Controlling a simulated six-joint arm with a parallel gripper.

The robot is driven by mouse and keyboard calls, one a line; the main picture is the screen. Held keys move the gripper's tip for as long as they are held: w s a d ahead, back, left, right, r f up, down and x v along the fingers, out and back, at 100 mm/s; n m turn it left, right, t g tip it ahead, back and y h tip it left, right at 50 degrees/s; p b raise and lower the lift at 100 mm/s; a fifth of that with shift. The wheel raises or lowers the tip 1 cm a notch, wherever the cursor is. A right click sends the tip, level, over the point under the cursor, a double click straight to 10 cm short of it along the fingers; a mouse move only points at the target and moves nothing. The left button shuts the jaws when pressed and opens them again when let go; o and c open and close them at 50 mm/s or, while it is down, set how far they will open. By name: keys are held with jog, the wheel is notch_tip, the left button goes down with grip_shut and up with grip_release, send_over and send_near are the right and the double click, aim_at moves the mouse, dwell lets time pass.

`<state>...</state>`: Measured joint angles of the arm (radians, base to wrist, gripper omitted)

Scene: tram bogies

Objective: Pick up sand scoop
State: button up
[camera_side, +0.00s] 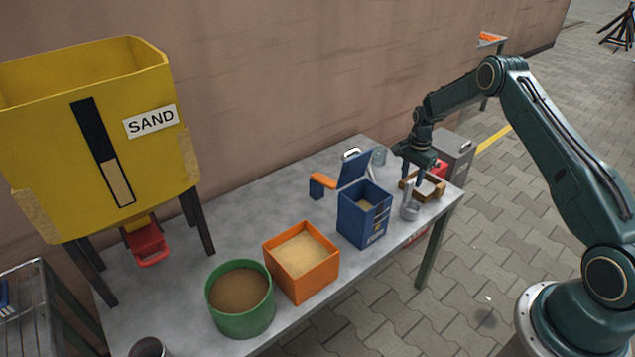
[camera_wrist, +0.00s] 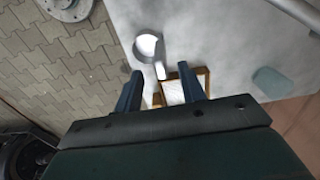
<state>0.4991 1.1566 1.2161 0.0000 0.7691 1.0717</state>
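The sand scoop is a small pale grey cup with a handle (camera_side: 410,211). It stands near the right end of the table, against a brown wooden holder (camera_side: 431,187). In the wrist view the scoop's round cup (camera_wrist: 148,46) lies beyond the fingertips, and its handle points back toward the gap between them. The wooden frame (camera_wrist: 203,76) shows partly behind the right finger. My gripper (camera_side: 419,172) is above the holder and handle, pointing down. In the wrist view my gripper (camera_wrist: 160,70) has its fingers apart with nothing held. Whether the fingers touch the handle cannot be told.
A blue box with its lid up (camera_side: 352,226) stands left of the scoop. An orange box (camera_side: 310,275) and a green tub (camera_side: 241,318) hold sand-like material. A yellow SAND hopper (camera_side: 60,150) stands at the left. A glass jar (camera_side: 379,156) is behind.

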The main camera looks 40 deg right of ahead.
aim_at(410, 181)
jog(key=shift+f, duration=2.4)
grip_shut()
